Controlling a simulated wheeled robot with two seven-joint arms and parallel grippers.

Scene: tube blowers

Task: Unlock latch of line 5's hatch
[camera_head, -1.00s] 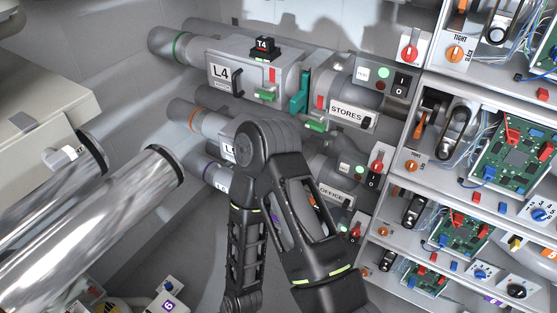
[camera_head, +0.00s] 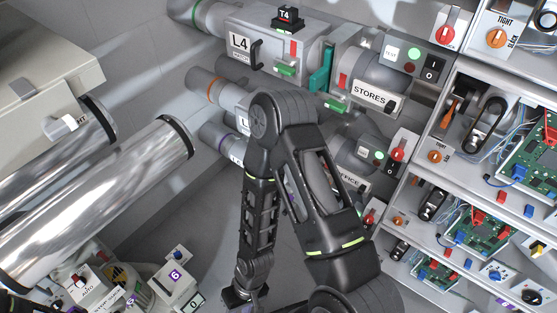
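Line 5's hatch appears to be the second grey box (camera_head: 231,98), on the pipe with the orange ring. Its label is cut off after "L" by my black arm, and no latch on it can be seen. My arm's elbow stands in front of it. The arm rises from the bottom right, bends there, and its forearm runs down to the bottom edge. What looks like my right gripper (camera_head: 243,297) is at the forearm's lower end; its fingers cannot be made out. My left gripper is not in view.
The L4 box (camera_head: 265,50) above has a black handle and green latches. A STORES unit (camera_head: 371,93) stands to its right. Shelves with circuit boards (camera_head: 480,228) and switches fill the right side. Shiny pipes (camera_head: 95,205) and a grey box (camera_head: 40,90) stand at left.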

